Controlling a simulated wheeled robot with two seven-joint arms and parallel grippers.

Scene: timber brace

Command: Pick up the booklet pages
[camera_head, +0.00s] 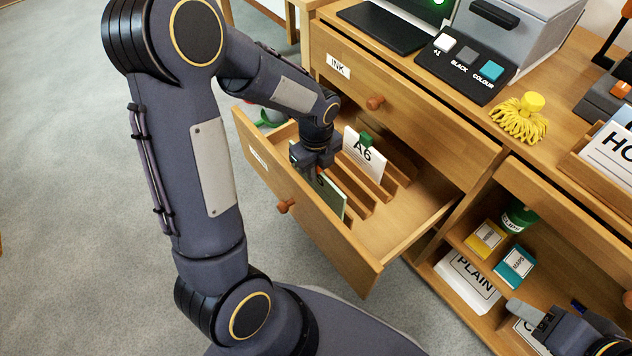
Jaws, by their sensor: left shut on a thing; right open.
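My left gripper (313,160) reaches down into the open wooden drawer (397,231) and is shut on a green-edged card or booklet (331,196) standing in a slotted rack. Its face is mostly hidden by the gripper. A white card marked A6 (364,153) with a green tab stands in the slot behind it, apart from the gripper. My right gripper (531,314) is at the lower right, open, in front of the lower shelf. White sheets marked PLAIN (467,283) lie on that shelf. I cannot tell which of these are the booklet pages.
The INK drawer (372,93) above is closed. On the desk are a button panel (466,64), a yellow tassel-like object (520,118) and a tray with a white sign (610,152). The shelf holds a yellow box (486,239), a teal box (515,264) and a green tin (518,217).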

